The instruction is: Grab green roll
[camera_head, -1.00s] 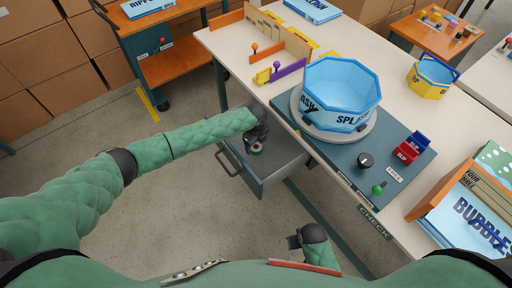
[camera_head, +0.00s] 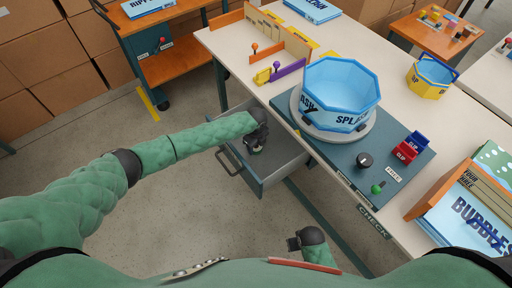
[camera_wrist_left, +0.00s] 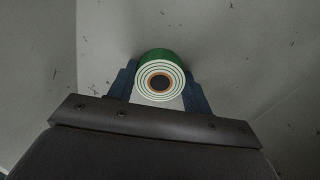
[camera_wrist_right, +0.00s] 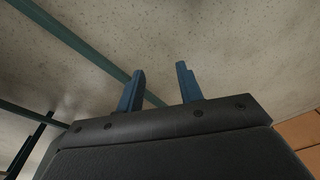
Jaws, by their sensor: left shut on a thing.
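The green roll (camera_wrist_left: 160,57) sits between the fingers of my left gripper (camera_wrist_left: 159,90) in the left wrist view, its ringed end face with a dark core toward the camera. The left gripper is shut on it. In the head view my left gripper (camera_head: 254,148) is down at the open drawer (camera_head: 268,170), and the roll is mostly hidden there by the gripper. My right gripper (camera_wrist_right: 160,88) is open and empty over the floor, with a gap between its blue fingers; its wrist also shows in the head view (camera_head: 310,238).
The workbench (camera_head: 235,50) stands above the drawer. It carries a blue octagonal pool (camera_head: 340,92) on a round stand, a black knob (camera_head: 364,160), a green knob (camera_head: 377,188) and red and blue clip bins (camera_head: 407,150). An orange cart (camera_head: 165,65) stands behind. Floor at left is clear.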

